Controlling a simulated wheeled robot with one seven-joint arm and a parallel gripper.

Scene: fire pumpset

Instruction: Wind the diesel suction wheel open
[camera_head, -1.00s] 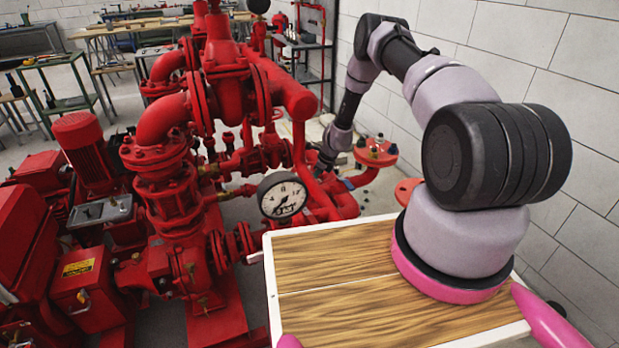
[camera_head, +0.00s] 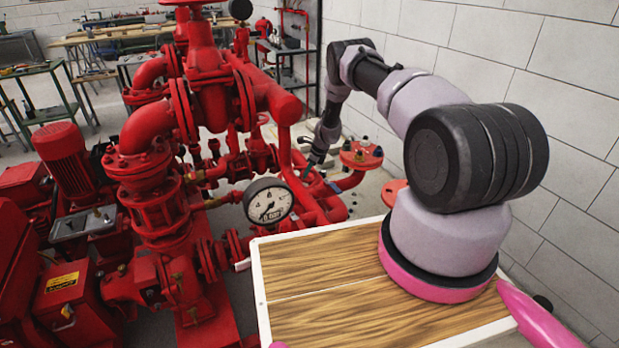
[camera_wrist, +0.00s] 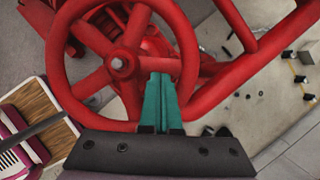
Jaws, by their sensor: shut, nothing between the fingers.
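A red spoked handwheel (camera_wrist: 118,64) fills the upper left of the wrist view, with a grey nut at its hub. My gripper (camera_wrist: 160,78) is shut, its teal fingers together and empty. The fingers overlap the wheel's rim at lower right of the hub, with their tips close to a spoke. I cannot tell whether they touch it. In the head view my gripper (camera_head: 309,170) is small among the red pipes, right of the pressure gauge (camera_head: 268,202). I cannot make out that handwheel clearly there.
Red pump pipework (camera_head: 160,200) stands close to the left of my arm. A flanged pipe end with bolts (camera_head: 361,154) is right of my gripper. A white block wall (camera_head: 540,70) runs along the right. Red pipes also cross the wrist view's upper right.

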